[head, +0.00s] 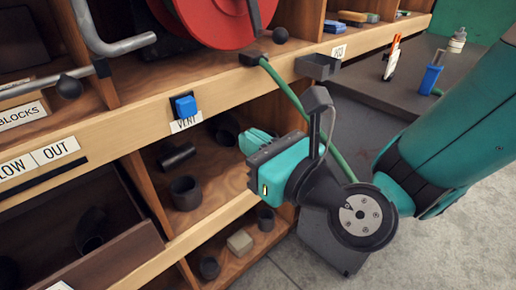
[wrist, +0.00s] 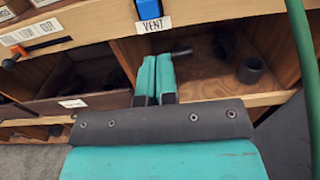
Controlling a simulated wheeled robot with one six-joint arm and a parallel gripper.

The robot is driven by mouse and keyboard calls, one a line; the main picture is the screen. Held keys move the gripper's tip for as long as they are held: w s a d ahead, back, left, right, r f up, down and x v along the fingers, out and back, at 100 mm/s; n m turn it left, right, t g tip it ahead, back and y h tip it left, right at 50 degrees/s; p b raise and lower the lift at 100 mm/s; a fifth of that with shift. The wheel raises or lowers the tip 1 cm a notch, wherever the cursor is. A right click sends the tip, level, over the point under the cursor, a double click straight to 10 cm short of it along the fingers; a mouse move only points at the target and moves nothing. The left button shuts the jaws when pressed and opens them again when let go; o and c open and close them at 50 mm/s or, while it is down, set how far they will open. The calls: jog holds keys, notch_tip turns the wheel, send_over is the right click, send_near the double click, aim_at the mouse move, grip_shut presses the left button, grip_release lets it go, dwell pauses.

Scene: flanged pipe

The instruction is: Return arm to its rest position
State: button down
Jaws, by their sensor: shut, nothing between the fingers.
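My gripper (head: 258,141) is at the end of my teal arm, in front of the shelf unit, near the compartment below the VENT label. In the wrist view my gripper (wrist: 155,80) shows its two teal fingers side by side and closed together, with nothing held. The fingers point toward the shelf opening. In the head view the fingers are partly hidden behind the teal gripper body.
A wooden shelf (head: 215,222) holds several dark pipe pieces. A blue block (head: 186,107) sits above the VENT label. A green hose (head: 290,92) hangs from the red reel (head: 215,12) and passes behind my wrist. Grey floor (head: 285,277) is open below.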

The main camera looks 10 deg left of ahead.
jog(key=shift+a, duration=0.1)
jog(key=s+d+r+n+g+p, duration=0.2)
jog(key=r+n+g, duration=0.2)
jog(key=n, duration=0.5)
jog(key=s+d+r+n+g+p, duration=0.2)
jog(key=s+r+n+g+p, duration=0.15)
jog(key=n, duration=0.55)
jog(key=s+d+r+n+g+h+p, duration=0.1)
jog(key=s+d+n+h+p, duration=0.1)
jog(key=d+n+h, duration=0.3)
jog(key=s+d+r+n+g+h+p, duration=0.1)
jog(key=s+d+n+g+h+p, duration=0.1)
jog(key=d+n+h, duration=0.3)
jog(key=d+n, duration=0.4)
jog(key=d, duration=0.5)
jog(key=shift+s+d+h, duration=0.2)
jog(key=shift+s+h, duration=0.1)
jog(key=shift+s, duration=0.1)
